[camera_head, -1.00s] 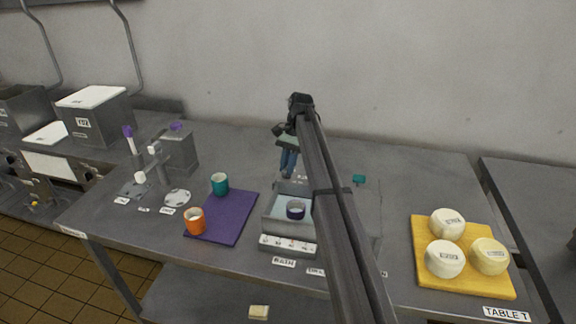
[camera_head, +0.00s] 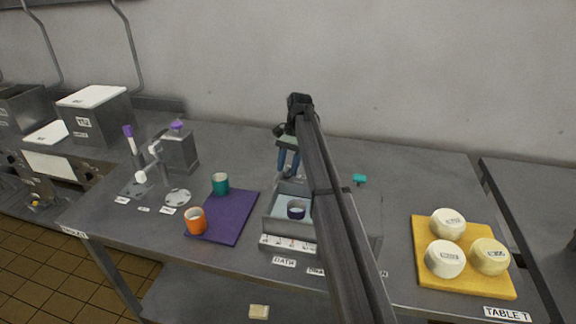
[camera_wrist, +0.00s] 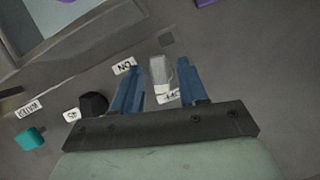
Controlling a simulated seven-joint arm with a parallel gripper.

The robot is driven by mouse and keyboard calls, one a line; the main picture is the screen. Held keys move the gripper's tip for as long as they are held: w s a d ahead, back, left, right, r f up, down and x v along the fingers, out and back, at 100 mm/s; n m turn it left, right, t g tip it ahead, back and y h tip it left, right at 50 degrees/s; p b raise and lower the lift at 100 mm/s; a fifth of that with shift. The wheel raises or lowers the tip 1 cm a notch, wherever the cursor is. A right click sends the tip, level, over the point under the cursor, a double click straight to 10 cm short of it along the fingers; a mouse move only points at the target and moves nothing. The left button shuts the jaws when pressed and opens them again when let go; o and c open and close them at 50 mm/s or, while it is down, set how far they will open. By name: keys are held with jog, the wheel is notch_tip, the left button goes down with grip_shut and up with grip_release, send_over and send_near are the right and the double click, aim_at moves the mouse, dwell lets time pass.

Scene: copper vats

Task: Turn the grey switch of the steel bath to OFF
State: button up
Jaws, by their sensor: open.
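The steel bath (camera_head: 268,226) stands at the middle of the table; its corner shows at the top left of the wrist view (camera_wrist: 75,18). The small grey switch (camera_wrist: 159,70) is behind the bath, between the two blue fingers of my gripper (camera_wrist: 161,66). The fingers are open, one on each side of it; I cannot tell if they touch it. An ON label (camera_wrist: 124,66) is left of the switch, and a partly hidden label (camera_wrist: 170,96), perhaps OFF, is at its near end. In the head view my gripper (camera_head: 288,172) points down behind the bath; the switch is hidden there.
A black knob (camera_wrist: 94,104) is close outside the left finger in the wrist view. A teal piece (camera_head: 359,179) lies right of the arm. A dark cup (camera_head: 296,210) is in the bath. A purple mat (camera_head: 232,215) is left, a yellow board (camera_head: 440,284) right.

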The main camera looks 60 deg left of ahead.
dwell(0.4)
jog(key=m+y, duration=0.1)
jog(key=m, duration=0.2)
jog(key=shift+d+r, duration=0.1)
jog(key=shift+d, duration=0.05)
jog(key=m, duration=0.2)
jog(key=m+y, duration=0.1)
jog(key=m, duration=0.1)
jog(key=shift+d+g+y, duration=0.15)
jog(key=shift+g+y, duration=0.15)
jog(key=m+y, duration=0.1)
jog(key=m, duration=0.3)
jog(key=shift+d, duration=0.1)
jog(key=m+t+y, duration=0.1)
jog(key=m+y, duration=0.1)
jog(key=m, duration=0.2)
jog(key=shift+s, duration=0.1)
jog(key=v, duration=1.4)
jog(key=w+d+r+y, duration=0.1)
jog(key=w+d, duration=0.2)
jog(key=w, duration=0.4)
jog(key=w+d+r+n+y, duration=0.1)
jog(key=w+d, duration=0.3)
jog(key=w, duration=0.3)
jog(key=w+d+r+n+t+y, duration=0.1)
jog(key=w+d, duration=0.3)
jog(key=w, duration=0.4)
jog(key=shift+r+y, duration=0.2)
jog(key=shift+y, duration=0.4)
jog(key=shift+w, duration=0.15)
